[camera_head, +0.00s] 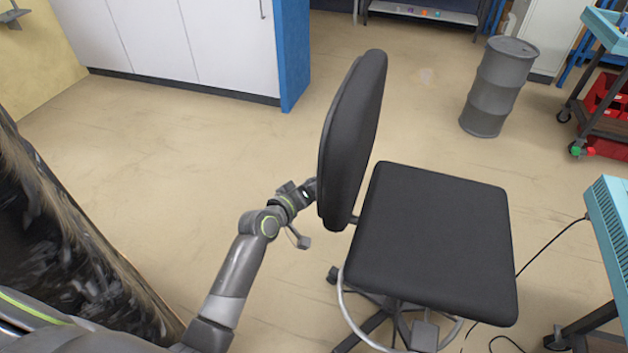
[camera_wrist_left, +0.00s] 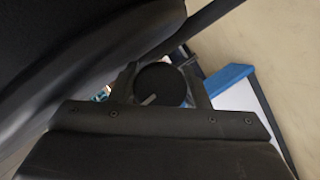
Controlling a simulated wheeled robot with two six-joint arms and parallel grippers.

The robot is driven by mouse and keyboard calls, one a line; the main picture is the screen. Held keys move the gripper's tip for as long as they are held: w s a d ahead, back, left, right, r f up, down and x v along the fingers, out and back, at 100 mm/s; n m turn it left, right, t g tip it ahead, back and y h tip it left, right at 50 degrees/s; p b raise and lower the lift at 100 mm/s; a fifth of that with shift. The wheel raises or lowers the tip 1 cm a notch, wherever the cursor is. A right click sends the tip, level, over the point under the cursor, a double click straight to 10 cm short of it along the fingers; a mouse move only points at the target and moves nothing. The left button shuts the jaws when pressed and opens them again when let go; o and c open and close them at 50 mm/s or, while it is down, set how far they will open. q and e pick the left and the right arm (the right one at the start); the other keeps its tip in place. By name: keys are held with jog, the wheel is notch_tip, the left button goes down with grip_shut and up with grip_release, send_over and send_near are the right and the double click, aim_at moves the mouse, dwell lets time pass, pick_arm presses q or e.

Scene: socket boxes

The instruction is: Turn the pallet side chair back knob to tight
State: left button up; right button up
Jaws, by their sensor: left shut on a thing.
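The black office chair stands in front of me, with its upright back (camera_head: 352,140) at the left of its flat seat (camera_head: 435,235). My left gripper (camera_head: 308,192) is at the left face of the chair back, near its lower part. In the left wrist view, the round black knob (camera_wrist_left: 160,86) with a light pointer line sits between the two fingers of my left gripper (camera_wrist_left: 160,84). The fingers are shut on the knob from both sides. The pointer line slants toward the lower left. In the head view the knob is hidden. My right gripper is in neither view.
A dark panel-like object (camera_head: 60,240) stands at the left, beside my arm. A teal cart (camera_head: 612,215) is at the right, with a black cable (camera_head: 550,245) on the floor near the chair. A grey barrel (camera_head: 498,88) stands behind. The floor left of the chair is clear.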

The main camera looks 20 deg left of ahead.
pick_arm(q)
jog(key=shift+m+y+p, duration=0.3)
jog(key=shift+m+p, duration=0.05)
jog(key=shift+m, duration=0.05)
jog(key=shift+f, duration=0.1)
jog(key=o, duration=1)
jog(key=v, duration=1.7)
jog(key=shift+s+b, duration=0.2)
jog(key=shift+b, duration=0.15)
